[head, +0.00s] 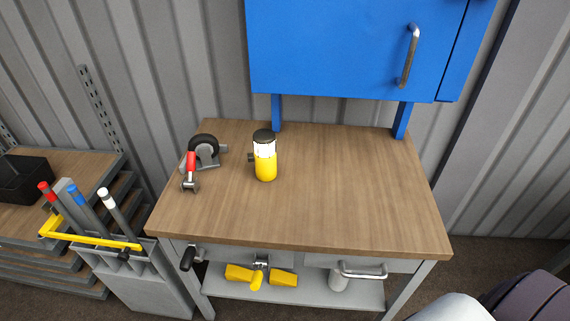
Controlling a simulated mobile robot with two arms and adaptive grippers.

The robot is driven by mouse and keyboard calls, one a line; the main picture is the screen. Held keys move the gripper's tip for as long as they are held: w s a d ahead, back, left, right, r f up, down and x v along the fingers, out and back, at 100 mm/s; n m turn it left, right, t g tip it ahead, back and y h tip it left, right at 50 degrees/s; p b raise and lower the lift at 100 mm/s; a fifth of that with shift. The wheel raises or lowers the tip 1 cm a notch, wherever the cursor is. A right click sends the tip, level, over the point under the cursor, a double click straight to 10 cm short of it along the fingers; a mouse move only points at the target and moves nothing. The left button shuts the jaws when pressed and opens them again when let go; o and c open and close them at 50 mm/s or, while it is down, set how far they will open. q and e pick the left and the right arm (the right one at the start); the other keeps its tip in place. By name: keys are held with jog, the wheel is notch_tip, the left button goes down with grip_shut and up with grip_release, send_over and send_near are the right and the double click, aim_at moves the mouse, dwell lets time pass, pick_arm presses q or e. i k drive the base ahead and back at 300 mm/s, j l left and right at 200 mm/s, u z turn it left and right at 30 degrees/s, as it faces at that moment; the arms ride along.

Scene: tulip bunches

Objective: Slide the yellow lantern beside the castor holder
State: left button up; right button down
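The yellow lantern (265,168) stands upright on the wooden workbench top, left of its middle. It has a yellow lower body, a pale upper band and a dark cap. The castor holder (211,152), a grey metal piece with a black wheel, sits to the left of the lantern near the back left of the bench. A gap of bare wood lies between them. A small dark part sticks out from the lantern's left side. Neither of my grippers is in view.
A red-handled tool (190,170) lies in front of the castor holder. A blue cabinet (345,50) hangs above the back edge. The right half of the workbench top (350,190) is clear. A grey tool rack (145,279) with coloured handles stands left of the bench.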

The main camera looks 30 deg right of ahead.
aim_at(265, 140)
jog(key=k+l+u, duration=0.15)
jog(key=k+l, duration=0.25)
jog(key=l, duration=0.3)
jog(key=k+l+u, duration=0.15)
jog(key=k+l, duration=0.25)
jog(key=l, duration=0.25)
jog(key=k+l+u, duration=0.15)
jog(key=k+l, duration=0.3)
jog(key=l, duration=0.15)
